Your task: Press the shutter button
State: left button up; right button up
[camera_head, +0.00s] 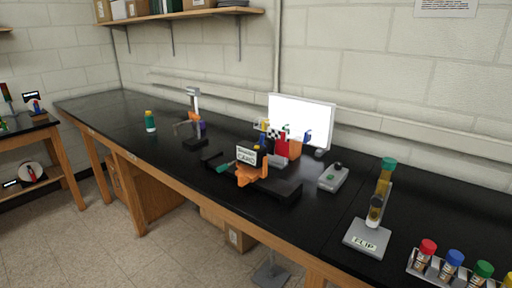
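A small grey box (333,177) sits on the black bench right of centre, in front of the white panel. It has a dark round knob or button on its top and a small green spot on its sloped face. I cannot tell for sure that this is the shutter button. Left of it is a dark base (284,192) with an orange holder (250,174) and a small lettered card (246,155). Neither of my grippers is in view, and nothing touches the grey box.
A bright white panel (301,117) stands behind several coloured objects, including a red one (282,145). A grey stand marked FLIP (367,238) holds a tilted tube. A rack of coloured-cap vials (440,272) is at front right. A grey-orange stand (194,118) and a green bottle (150,121) stand left.

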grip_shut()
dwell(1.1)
